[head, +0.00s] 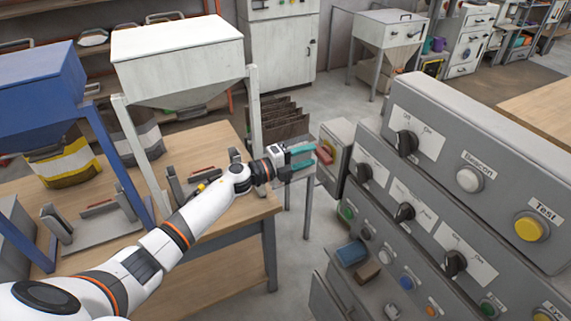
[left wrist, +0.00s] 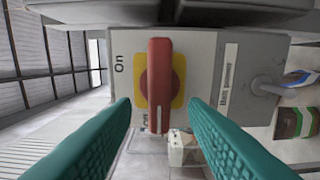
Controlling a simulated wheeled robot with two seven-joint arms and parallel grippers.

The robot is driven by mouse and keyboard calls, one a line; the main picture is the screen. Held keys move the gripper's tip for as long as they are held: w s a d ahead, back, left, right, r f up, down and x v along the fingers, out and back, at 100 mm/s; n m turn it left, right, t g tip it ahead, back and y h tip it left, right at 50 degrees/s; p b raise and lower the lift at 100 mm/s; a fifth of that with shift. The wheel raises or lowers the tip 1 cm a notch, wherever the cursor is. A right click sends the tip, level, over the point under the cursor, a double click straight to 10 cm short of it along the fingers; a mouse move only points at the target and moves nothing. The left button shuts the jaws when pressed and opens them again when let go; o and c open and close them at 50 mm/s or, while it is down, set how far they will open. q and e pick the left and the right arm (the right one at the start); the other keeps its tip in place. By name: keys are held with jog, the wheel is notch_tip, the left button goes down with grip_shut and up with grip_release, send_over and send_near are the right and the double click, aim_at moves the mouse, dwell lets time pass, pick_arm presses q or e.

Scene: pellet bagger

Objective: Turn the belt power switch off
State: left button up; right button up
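The belt power switch (left wrist: 159,85) is a red bar handle on a yellow plate, on a grey box labelled "Belt power". In the left wrist view the bar stands upright in the picture. Its lower end is beside the "Off" mark, and "On" is at the upper left. In the head view the red handle (head: 325,153) is on the left face of the grey switch box (head: 339,140). My left gripper (head: 306,158) is open and empty in front of the switch. Its teal fingers (left wrist: 160,135) lie either side of the handle, with visible gaps. My right gripper is not in view.
A large grey control panel (head: 425,170) with black knobs and coloured buttons stands at the right. A wooden table (head: 215,215) with a white hopper (head: 178,60) and a blue hopper (head: 40,85) is at the left.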

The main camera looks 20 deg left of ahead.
pick_arm(q)
jog(key=b+v, duration=0.3)
jog(key=v, duration=0.6)
jog(key=shift+a, duration=0.2)
jog(key=shift+s, duration=0.15)
